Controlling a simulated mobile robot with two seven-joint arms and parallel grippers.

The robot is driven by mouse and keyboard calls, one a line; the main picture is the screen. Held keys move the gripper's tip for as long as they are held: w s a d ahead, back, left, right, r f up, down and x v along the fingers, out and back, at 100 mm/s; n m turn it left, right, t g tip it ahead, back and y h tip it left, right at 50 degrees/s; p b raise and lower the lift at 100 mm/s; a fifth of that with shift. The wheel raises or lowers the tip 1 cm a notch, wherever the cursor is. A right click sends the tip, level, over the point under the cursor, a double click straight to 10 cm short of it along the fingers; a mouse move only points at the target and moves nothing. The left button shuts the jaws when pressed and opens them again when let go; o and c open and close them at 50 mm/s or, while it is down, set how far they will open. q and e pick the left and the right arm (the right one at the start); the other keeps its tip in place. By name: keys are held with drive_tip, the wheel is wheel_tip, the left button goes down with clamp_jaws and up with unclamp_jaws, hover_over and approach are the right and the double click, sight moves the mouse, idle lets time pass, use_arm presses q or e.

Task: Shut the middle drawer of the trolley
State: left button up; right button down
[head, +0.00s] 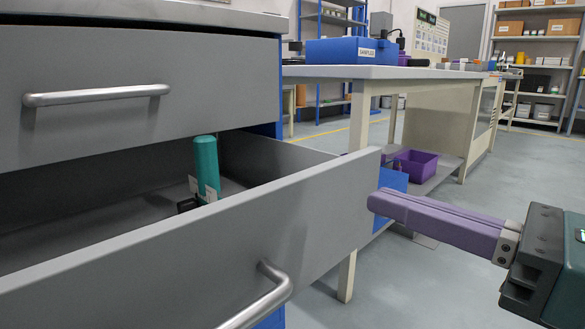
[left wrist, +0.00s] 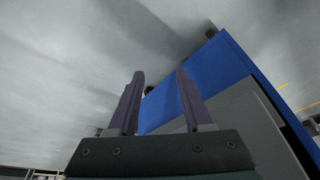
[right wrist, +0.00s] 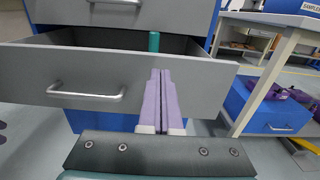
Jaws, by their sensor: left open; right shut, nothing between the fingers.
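The trolley's middle drawer (head: 215,235) stands pulled out, with a grey front and a bar handle (head: 262,298). It also shows open in the right wrist view (right wrist: 110,72). A teal cylinder (head: 206,165) stands inside it beside a small black item. The drawer above (head: 140,90) is shut. My right gripper (head: 374,203) has its purple fingers together, empty, at the right end of the drawer front; I cannot tell whether they touch it. My left gripper (left wrist: 157,88) is open and empty in the left wrist view, near a blue panel; it is outside the head view.
A workbench (head: 400,73) with a blue samples box (head: 340,51) stands behind at the right. A purple bin (head: 416,168) sits on its lower shelf, and a bench leg (head: 347,277) is close to the drawer's right end. The floor at right is clear.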

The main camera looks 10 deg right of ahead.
sight(333, 184)
use_arm(q)
drive_tip(key=shift+r+p, duration=0.3)
drive_tip(key=shift+r, duration=0.25)
use_arm(e)
drive_tip(key=x, duration=0.7)
drive_tip(key=shift+a, duration=0.1)
drive_tip(key=shift+w, duration=0.1)
